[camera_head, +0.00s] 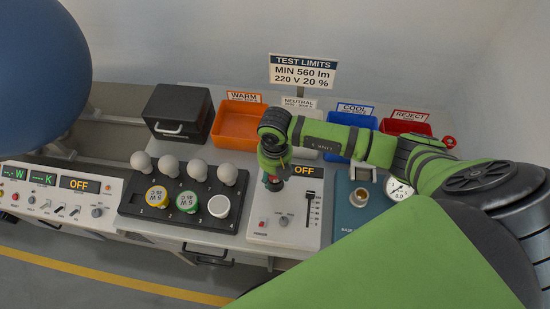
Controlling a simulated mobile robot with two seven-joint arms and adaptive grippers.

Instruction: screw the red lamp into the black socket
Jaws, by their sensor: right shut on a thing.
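My right gripper (272,168) points down over the white panel with an OFF display, in the middle of the view. It is shut on the red lamp (274,179), of which only a small red part shows below the fingers. The black socket seems to be the dark patch directly under the lamp, at the panel's upper left; my gripper and the lamp hide most of it. I cannot tell whether the lamp touches it or how deep it sits. My left gripper is not in view.
A black rack (180,215) left of the panel holds several white bulbs and yellow, green and white lamps. Orange (238,139), blue (351,119) and red (405,127) bins stand behind. A black box (178,113) is at back left. A large blue ball (40,70) fills the upper left.

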